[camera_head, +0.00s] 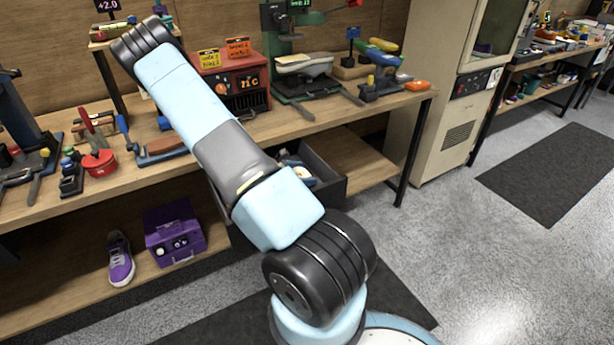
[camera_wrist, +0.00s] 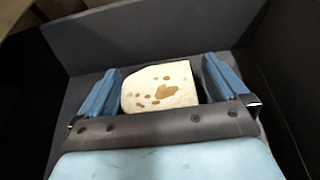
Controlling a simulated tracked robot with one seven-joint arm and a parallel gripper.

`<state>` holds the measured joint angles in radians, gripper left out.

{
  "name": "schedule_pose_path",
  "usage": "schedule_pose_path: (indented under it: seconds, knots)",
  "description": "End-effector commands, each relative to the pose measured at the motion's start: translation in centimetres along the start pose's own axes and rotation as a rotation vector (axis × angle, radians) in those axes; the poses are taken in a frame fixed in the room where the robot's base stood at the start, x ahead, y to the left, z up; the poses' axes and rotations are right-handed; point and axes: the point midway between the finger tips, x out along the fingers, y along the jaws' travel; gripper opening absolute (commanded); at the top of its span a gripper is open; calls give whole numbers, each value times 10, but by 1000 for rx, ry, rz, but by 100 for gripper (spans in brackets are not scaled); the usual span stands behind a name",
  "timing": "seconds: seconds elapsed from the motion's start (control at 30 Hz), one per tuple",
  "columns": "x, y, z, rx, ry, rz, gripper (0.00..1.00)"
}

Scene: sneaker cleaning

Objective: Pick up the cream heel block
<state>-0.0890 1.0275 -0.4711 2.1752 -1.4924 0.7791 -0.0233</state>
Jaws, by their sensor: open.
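The cream heel block (camera_wrist: 160,90), pale with brown spots, lies in a dark open drawer (camera_wrist: 150,35) in the wrist view. My gripper (camera_wrist: 162,72) is open, with one blue finger on each side of the block. A gap shows between the block and the right finger; the left finger is very close to it, and I cannot tell if they touch. The block's near edge is hidden behind my gripper's body. In the head view the drawer (camera_head: 333,187) hangs open under the bench, and my arm hides part of it and its contents.
The drawer walls stand close around my gripper. Above is the wooden workbench (camera_head: 240,128) with a red toolbox (camera_head: 232,80), a green press (camera_head: 290,45) and other tools. A purple sneaker (camera_head: 120,262) and a purple box (camera_head: 174,235) sit on the lower shelf.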

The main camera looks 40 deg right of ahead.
Motion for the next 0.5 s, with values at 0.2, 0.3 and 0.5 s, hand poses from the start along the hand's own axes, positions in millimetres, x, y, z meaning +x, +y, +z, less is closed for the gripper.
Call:
schedule_pose_path:
  seconds: [0.2, 0.3, 0.5]
  knots:
    - [0, 0, 0, 0, 0, 0, 83]
    - [0, 0, 0, 0, 0, 0, 73]
    - [0, 0, 0, 0, 0, 0, 54]
